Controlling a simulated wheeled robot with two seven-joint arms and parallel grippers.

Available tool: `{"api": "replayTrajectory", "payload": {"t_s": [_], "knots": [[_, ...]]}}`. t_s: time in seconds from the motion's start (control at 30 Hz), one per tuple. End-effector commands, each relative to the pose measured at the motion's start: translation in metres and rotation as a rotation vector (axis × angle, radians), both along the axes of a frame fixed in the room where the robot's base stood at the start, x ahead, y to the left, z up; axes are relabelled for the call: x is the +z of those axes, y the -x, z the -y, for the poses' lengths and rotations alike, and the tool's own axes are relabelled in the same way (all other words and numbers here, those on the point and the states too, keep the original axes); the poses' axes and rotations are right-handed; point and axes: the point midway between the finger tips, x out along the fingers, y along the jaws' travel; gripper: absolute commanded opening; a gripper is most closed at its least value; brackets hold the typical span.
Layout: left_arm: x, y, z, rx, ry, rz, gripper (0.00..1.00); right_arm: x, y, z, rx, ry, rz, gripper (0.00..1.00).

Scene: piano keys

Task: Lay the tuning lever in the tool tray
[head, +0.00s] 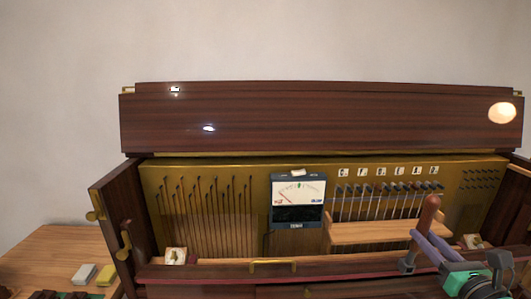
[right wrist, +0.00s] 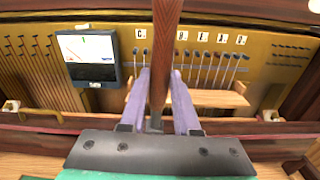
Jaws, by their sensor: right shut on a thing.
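The tuning lever (head: 430,212) has a reddish-brown wooden handle, held upright at the right of the head view. In the right wrist view the lever (right wrist: 165,50) runs up the middle of the picture, with a grey metal part at its lower end. My right gripper (head: 424,232) is shut on it, one purple finger on each side, in front of the piano's open front. My left gripper is out of view.
The piano's upper board (head: 300,115) stands behind. A tuner meter (head: 299,205) sits left of the lever, above the front rail (head: 215,272). A light wooden shelf (head: 365,234) lies below the labelled pins. A yellow block (head: 106,273) and a pale block (head: 84,273) lie on the left table (head: 45,262).

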Motion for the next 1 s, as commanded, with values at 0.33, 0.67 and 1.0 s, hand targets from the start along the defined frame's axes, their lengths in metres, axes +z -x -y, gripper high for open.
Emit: {"api": "replayTrajectory", "payload": {"t_s": [0.33,0.67,1.0], "knots": [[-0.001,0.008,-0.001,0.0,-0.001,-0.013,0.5,-0.075,0.035,-0.102,0.003,-0.014,-0.002,0.0],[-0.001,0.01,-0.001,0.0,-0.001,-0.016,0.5,-0.177,0.08,-0.24,0.014,0.0,0.0,0.0],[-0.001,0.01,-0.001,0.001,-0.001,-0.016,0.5,-0.224,0.102,-0.307,0.021,0.0,0.012,0.0]]}}
